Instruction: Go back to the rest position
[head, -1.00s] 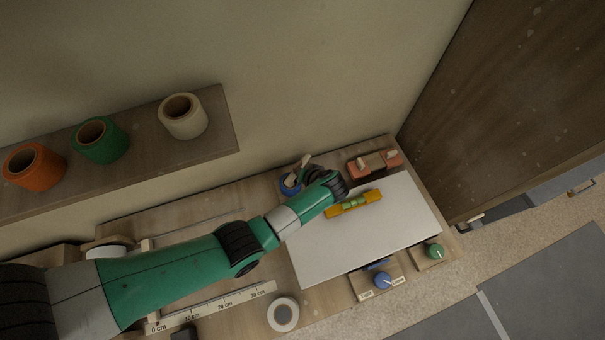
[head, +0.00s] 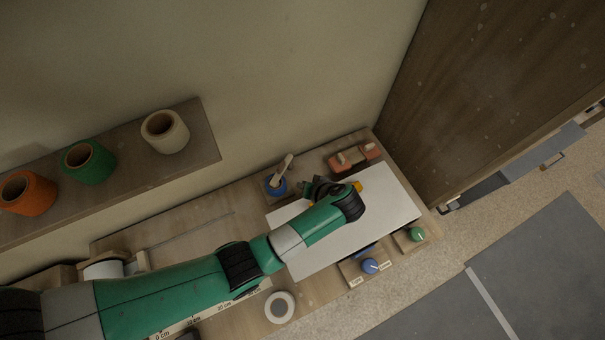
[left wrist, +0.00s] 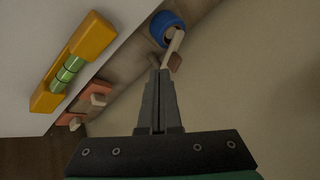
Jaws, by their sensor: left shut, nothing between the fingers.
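My left arm reaches in from the left over the bench, its wrist above the white board (head: 385,221). My left gripper (head: 308,188) is partly hidden by the wrist in the head view. In the left wrist view its fingers (left wrist: 161,75) are shut with nothing between them. Their tips appear near the blue cup (left wrist: 168,27) with a wooden-handled tool in it. The yellow level (left wrist: 73,62) with green vials lies on the board; in the head view my wrist mostly covers it. My right gripper is in neither view.
Two orange-red blocks with wooden handles (head: 355,157) sit at the back of the bench. A white tape roll (head: 279,307), a blue knob (head: 370,266) and a green knob (head: 416,234) are along the front. A wall shelf (head: 203,143) holds orange, green and cream rolls.

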